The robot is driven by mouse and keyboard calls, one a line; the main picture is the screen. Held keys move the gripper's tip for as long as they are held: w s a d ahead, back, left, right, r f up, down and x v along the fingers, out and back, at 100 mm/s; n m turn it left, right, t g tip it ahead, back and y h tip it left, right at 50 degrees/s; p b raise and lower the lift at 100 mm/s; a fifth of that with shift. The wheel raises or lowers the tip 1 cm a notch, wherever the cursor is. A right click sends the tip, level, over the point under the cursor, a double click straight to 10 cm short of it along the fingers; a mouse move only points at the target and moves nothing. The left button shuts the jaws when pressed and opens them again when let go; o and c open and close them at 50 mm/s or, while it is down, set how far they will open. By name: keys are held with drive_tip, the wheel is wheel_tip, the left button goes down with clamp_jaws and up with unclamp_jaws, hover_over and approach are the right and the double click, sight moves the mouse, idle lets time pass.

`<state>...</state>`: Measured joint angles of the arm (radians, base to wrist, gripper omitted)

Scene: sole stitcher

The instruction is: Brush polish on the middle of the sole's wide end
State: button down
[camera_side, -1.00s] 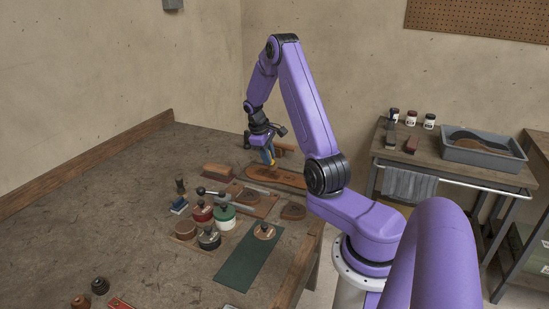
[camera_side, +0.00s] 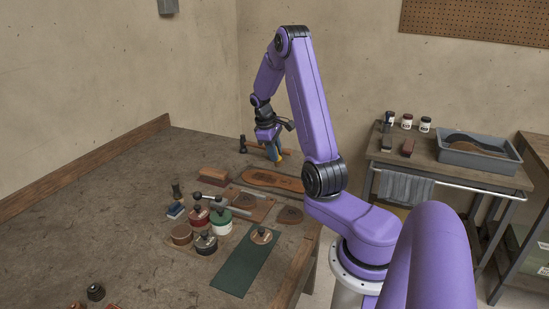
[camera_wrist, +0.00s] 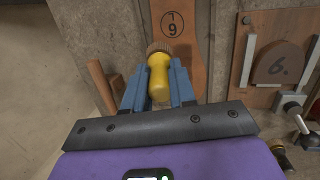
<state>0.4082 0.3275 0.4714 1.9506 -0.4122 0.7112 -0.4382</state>
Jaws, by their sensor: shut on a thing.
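My gripper (camera_side: 274,154) is shut on a brush with a yellow handle (camera_wrist: 158,80) and a round brown head (camera_wrist: 160,48). In the wrist view the blue fingers hold the handle from both sides. The brown sole (camera_side: 272,180) lies flat on the bench, and it also shows in the wrist view (camera_wrist: 190,52) with a round printed mark. In the side view my gripper is above and behind the sole; contact cannot be told.
Red (camera_side: 198,216), green-and-white (camera_side: 221,222) and dark (camera_side: 206,243) pots stand in front of the sole. A brown block (camera_side: 214,175) lies left of it. A board with a heel piece (camera_wrist: 280,62) is beside it. A green mat (camera_side: 242,265) lies nearer the camera.

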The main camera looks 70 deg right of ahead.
drive_tip(key=shift+r, duration=1.25)
drive_tip(key=shift+r, duration=0.1)
drive_tip(key=shift+r, duration=0.35)
wheel_tip(320, 180, up, 4)
drive_tip(key=shift+r, duration=0.15)
drive_tip(key=w+a, duration=0.3)
drive_tip(key=a, duration=3)
wheel_tip(320, 180, down, 10)
drive_tip(key=shift+s+a, duration=0.25)
drive_tip(key=shift+s, duration=0.1)
drive_tip(key=shift+r, duration=0.1)
